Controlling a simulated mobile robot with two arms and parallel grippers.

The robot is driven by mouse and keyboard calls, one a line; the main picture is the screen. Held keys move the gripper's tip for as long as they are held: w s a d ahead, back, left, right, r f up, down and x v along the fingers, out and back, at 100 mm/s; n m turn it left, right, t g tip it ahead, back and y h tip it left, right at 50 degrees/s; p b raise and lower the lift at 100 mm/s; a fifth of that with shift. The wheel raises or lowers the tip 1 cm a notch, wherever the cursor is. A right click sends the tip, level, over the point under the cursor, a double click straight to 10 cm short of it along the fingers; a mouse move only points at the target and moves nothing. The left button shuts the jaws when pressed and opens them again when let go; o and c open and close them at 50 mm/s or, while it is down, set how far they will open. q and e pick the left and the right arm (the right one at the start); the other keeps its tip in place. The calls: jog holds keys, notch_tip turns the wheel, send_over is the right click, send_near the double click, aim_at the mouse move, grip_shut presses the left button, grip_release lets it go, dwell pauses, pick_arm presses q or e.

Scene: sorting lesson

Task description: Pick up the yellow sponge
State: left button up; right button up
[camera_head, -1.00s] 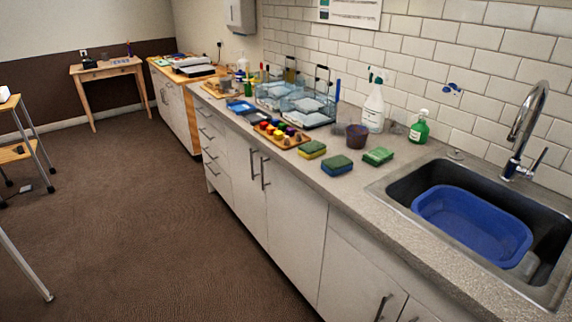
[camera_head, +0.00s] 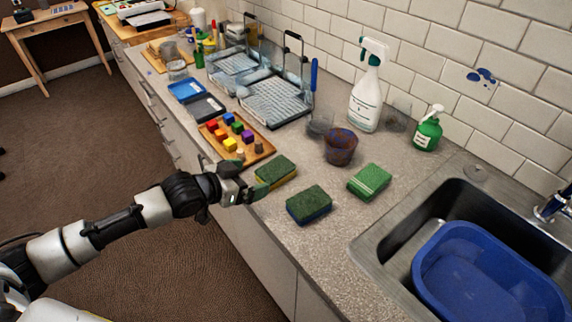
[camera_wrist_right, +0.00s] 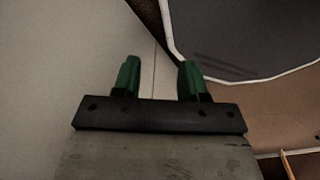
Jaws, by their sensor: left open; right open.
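The yellow sponge (camera_head: 275,172) with a dark green top lies on the counter, its left end next to my left gripper. My left gripper (camera_head: 247,186) is open over the counter's front edge, its fingers close to the sponge's left end. I cannot tell whether they touch it. My right gripper (camera_wrist_right: 159,80) is open and empty in the right wrist view, with both green fingers apart. The sponge does not show in that view.
A blue sponge with a green top (camera_head: 309,206) and a green sponge (camera_head: 370,181) lie right of the yellow one. A wooden tray of coloured blocks (camera_head: 262,150) stands behind it. A dark cup (camera_head: 341,147) and the sink (camera_head: 396,232) are further right.

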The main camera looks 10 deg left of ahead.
aim_at(271, 171)
pick_arm(q)
jog(key=shift+x, duration=0.8)
jog(key=shift+w+d+f, duration=0.2)
jog(key=shift+w+f, duration=0.05)
jog(key=shift+w, duration=0.2)
jog(key=shift+w+d+f, duration=0.1)
jog(key=shift+w, duration=0.1)
jog(key=p+x, duration=0.1)
jog(key=x, duration=0.3)
jog(key=shift+w+d, duration=0.2)
jog(key=shift+d, duration=0.1)
jog(key=shift+w+d+f, duration=0.2)
jog(key=shift+w, duration=0.1)
pick_arm(e)
jog(key=shift+s+a+r, duration=0.1)
jog(key=shift+a+r, duration=0.15)
jog(key=shift+r, duration=0.25)
jog(key=shift+a+r, duration=0.25)
jog(key=shift+r, duration=0.2)
jog(key=shift+d, duration=0.1)
